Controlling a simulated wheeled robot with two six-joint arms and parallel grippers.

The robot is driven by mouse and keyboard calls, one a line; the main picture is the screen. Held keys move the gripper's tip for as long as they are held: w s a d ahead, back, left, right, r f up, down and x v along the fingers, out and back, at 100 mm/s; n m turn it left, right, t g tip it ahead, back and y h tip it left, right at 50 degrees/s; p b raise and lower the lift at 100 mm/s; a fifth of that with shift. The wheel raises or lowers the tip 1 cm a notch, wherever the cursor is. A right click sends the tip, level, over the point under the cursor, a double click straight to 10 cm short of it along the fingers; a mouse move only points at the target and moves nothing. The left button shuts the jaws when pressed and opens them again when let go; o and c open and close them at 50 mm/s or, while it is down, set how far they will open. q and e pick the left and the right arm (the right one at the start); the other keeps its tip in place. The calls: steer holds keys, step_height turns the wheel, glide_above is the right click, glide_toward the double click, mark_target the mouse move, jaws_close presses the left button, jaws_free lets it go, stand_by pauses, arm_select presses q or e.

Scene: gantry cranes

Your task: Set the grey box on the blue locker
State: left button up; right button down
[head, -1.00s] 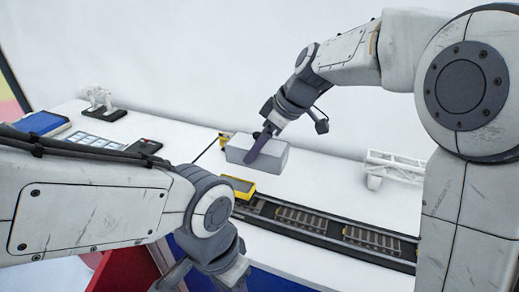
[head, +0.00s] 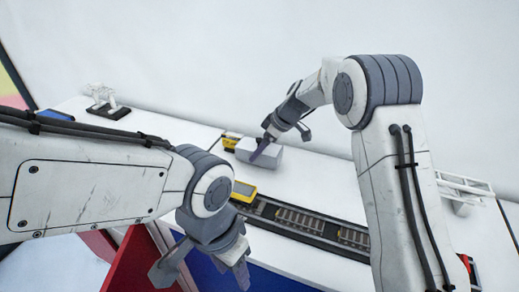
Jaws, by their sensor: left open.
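The grey box (head: 272,158) stands on the white table, behind the rail track. My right gripper (head: 262,148) is at its left part, with a dark finger across the front face; the other finger is hidden, so its grip is unclear. My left gripper (head: 203,272) is open and empty at the bottom, with its fingers spread in front of the table edge. A blue surface (head: 275,281) shows below the table's front edge, partly hidden by my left gripper. A blue flat object (head: 56,115) lies at the far left. I cannot tell which one is the blue locker.
A yellow wagon (head: 243,191) stands at the left of the dark rail track (head: 300,222). Another yellow piece (head: 231,142) is beside the box. A red panel (head: 145,262) stands at the front. A white truss (head: 462,186) is at right and a small white model (head: 103,97) at left.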

steer(key=shift+f+p, duration=0.3)
steer(key=shift+f, duration=0.7)
steer(key=shift+f+b, duration=0.2)
steer(key=shift+b, duration=0.15)
jaws_free()
steer(key=shift+s, duration=0.1)
steer(key=shift+r, duration=0.1)
